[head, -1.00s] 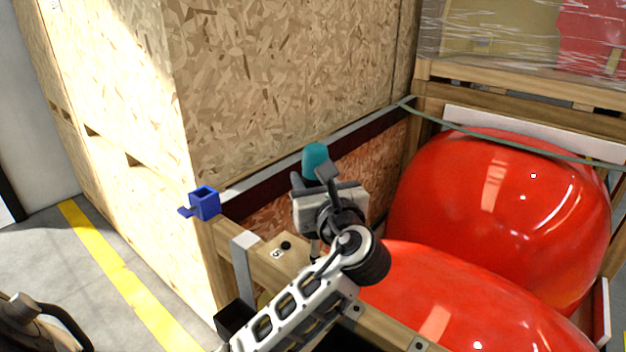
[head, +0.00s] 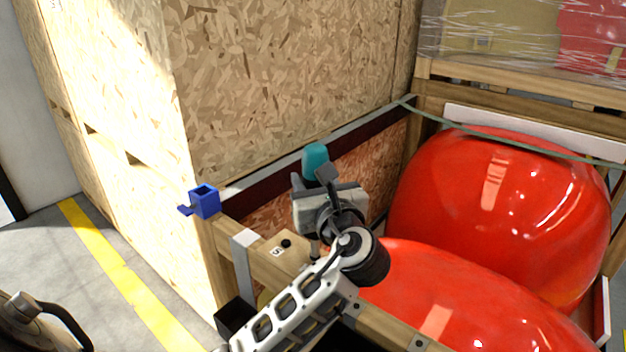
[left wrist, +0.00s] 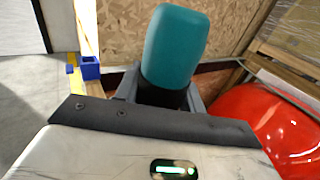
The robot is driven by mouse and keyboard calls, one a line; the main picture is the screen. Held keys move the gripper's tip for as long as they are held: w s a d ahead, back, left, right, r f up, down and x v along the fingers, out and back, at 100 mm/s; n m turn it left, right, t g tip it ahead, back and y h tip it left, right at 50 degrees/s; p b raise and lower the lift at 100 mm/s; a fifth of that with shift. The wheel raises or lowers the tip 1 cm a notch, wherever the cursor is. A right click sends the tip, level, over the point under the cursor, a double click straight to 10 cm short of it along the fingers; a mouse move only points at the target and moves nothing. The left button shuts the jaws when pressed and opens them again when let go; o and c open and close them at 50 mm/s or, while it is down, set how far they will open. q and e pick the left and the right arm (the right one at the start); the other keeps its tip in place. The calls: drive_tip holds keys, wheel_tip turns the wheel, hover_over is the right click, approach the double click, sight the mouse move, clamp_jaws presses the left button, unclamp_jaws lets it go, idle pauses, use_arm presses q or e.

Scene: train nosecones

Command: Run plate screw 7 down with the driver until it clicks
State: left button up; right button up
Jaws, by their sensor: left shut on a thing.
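My left gripper (head: 318,185) is shut on the driver, whose teal top (head: 315,160) stands up above the fingers. The teal top also fills the middle of the left wrist view (left wrist: 176,52), with a dark part below it between the fingers. The driver is roughly upright over the wooden beam (head: 258,262) of the crate. Its tip and any screw under it are hidden or too small to make out behind my arm. A small plate marked with a digit, perhaps 5 (head: 277,252), lies on the beam with a dark screw head (head: 286,243) beside the mark. My right gripper is not in view.
A blue square holder (head: 204,202) sits on the beam's corner, and an open black box (head: 232,316) hangs lower down. Large red nosecones (head: 505,215) lie to the right under a green strap (head: 505,145). A tall chipboard crate (head: 285,80) stands close behind.

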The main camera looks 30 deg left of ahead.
sight(313, 161)
use_arm(q)
drive_tip(key=shift+f, duration=0.9)
idle(0.9)
drive_tip(key=shift+r+p, duration=0.6)
drive_tip(key=shift+r, duration=2.4)
